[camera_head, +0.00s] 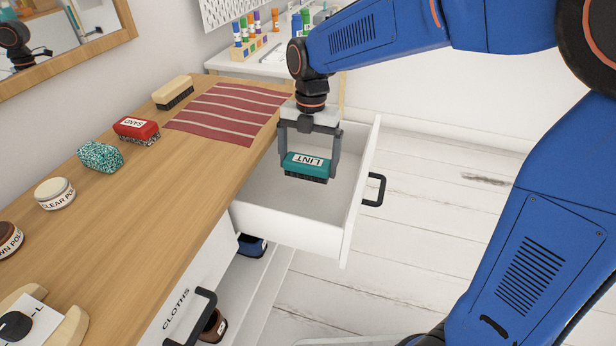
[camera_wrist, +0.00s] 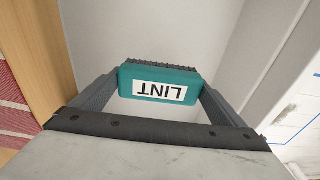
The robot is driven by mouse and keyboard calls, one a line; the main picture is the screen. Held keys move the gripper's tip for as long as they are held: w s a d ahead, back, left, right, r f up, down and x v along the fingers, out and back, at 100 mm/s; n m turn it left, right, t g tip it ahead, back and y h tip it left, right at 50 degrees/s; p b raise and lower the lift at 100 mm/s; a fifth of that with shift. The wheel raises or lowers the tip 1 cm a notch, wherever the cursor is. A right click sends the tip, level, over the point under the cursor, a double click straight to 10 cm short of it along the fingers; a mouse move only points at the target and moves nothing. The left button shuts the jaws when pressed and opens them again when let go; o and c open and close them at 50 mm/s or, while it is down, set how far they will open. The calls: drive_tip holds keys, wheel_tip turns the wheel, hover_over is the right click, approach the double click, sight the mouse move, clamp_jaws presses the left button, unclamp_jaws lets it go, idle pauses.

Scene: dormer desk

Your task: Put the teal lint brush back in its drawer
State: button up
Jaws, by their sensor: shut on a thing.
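The teal lint brush (camera_head: 307,164) has a white label reading LINT and dark bristles facing down. My gripper (camera_head: 308,162) is shut on it, one finger at each end. The brush is held over the open white drawer (camera_head: 290,222); how far it is above the drawer floor is hard to tell. In the wrist view the brush (camera_wrist: 160,83) sits between the two fingers, with the pale drawer interior (camera_wrist: 150,28) behind it. The part of the drawer floor that shows is empty.
The wooden desktop (camera_head: 150,210) holds a striped red cloth (camera_head: 228,112), a red SAND brush (camera_head: 136,130), a cream brush (camera_head: 173,93), a speckled teal sponge (camera_head: 100,156) and round tins. A black handle (camera_head: 374,190) sticks out from the drawer front.

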sight(310, 158)
drive_tip(key=shift+f, duration=2.8)
drive_tip(key=o, duration=0.6)
drive_tip(key=r, duration=0.4)
drive_tip(key=w+r, duration=0.1)
drive_tip(key=r, duration=0.7)
drive_tip(key=shift+w+d, duration=0.2)
drive_tip(key=shift+d, duration=0.05)
drive_tip(key=shift+d, duration=0.1)
